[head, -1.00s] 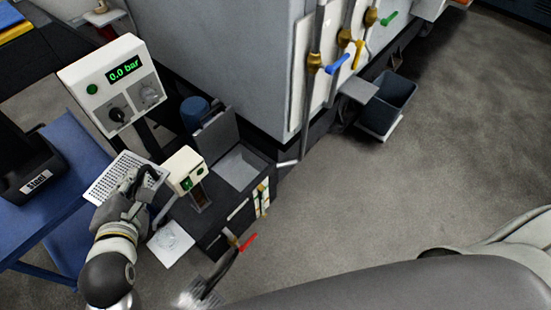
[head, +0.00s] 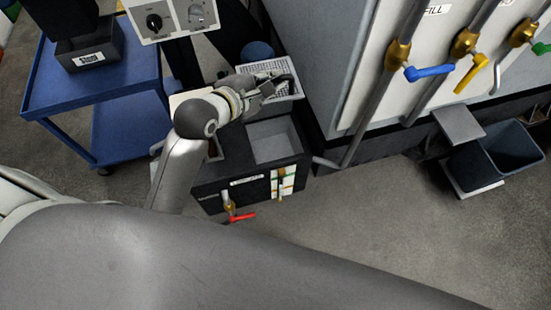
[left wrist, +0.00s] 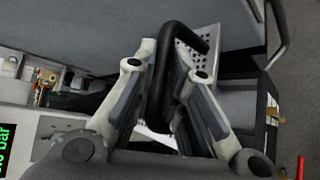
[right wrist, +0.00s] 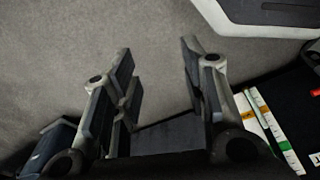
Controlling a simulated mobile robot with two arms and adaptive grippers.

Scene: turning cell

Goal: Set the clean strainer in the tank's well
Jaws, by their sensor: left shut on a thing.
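The strainer (head: 283,67) is a pale perforated tray with a black loop handle (left wrist: 160,85). My left gripper (head: 264,88) is shut on this handle and holds the strainer up at the back of the tank. In the left wrist view the handle passes between the fingers (left wrist: 165,58), with part of the perforated plate (left wrist: 203,42) beyond. The black tank (head: 235,187) stands on the floor, and its light grey rectangular well (head: 276,142) is empty, in front of and below the strainer. My right gripper (right wrist: 156,55) is open and empty, near the tank's marked strip (right wrist: 262,115).
A red-handled valve (head: 238,214) sticks out of the tank's front. A blue cart (head: 130,85) stands at left. The machine wall with a blue-handled pipe (head: 395,60) rises right of the tank. A dark bin (head: 497,155) stands further right. The front floor is clear.

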